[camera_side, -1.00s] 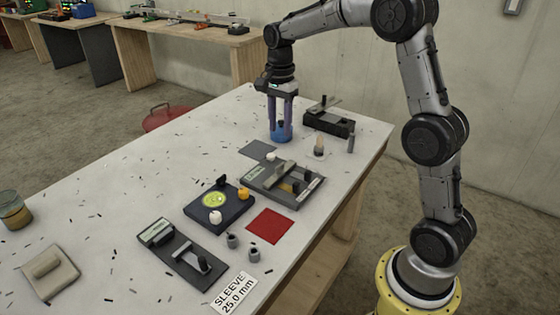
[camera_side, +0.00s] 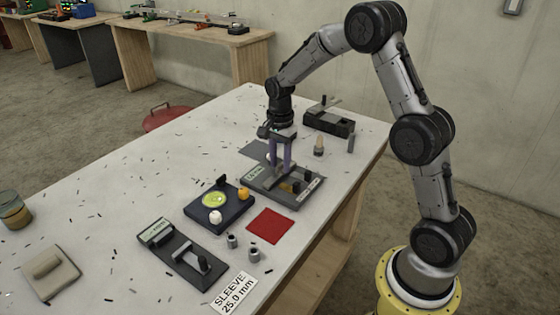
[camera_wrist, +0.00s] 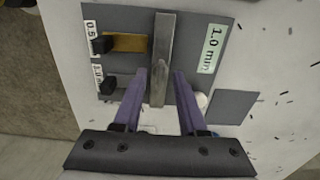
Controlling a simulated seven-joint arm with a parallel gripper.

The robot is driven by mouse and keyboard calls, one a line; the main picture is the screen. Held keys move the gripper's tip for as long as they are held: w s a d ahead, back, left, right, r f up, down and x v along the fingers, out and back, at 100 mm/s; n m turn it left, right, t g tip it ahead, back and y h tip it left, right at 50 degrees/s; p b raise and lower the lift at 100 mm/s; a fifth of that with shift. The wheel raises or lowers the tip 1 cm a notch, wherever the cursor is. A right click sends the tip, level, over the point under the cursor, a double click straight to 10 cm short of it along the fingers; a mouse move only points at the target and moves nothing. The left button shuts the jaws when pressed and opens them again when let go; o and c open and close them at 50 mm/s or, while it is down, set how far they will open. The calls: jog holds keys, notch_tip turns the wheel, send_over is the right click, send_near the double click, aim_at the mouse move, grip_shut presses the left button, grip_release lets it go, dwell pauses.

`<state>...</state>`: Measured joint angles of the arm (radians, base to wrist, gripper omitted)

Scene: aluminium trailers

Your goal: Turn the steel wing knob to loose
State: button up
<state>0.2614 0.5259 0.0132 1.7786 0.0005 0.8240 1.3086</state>
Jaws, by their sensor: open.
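A grey plate (camera_side: 257,181) with green-white labels lies near the table middle. A long steel bar (camera_wrist: 163,60) rises from it, seen from above in the wrist view; it looks like the steel wing, though I cannot tell for sure. My gripper (camera_side: 284,172) is over this plate, pointing down. In the wrist view its purple fingers (camera_wrist: 157,75) are apart on either side of the bar's near end, with gaps showing. The fingers are open and hold nothing. Whether the tips reach the bar's height is unclear.
Two black knobs (camera_wrist: 104,44) and a brass strip (camera_wrist: 130,43) sit beside the bar. A dark block with a green dial (camera_side: 232,214), a red mat (camera_side: 270,225) and a black clamp (camera_side: 330,122) are nearby.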

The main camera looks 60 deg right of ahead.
jog(key=shift+c, duration=0.3)
grip_shut()
jog(key=shift+r+n, duration=0.1)
jog(key=shift+n, duration=0.3)
jog(key=n, duration=0.3)
jog(key=shift+n, duration=0.4)
jog(key=n, duration=0.4)
jog(key=shift+n, duration=0.3)
jog(key=n, duration=0.8)
jog(key=shift+n, duration=0.3)
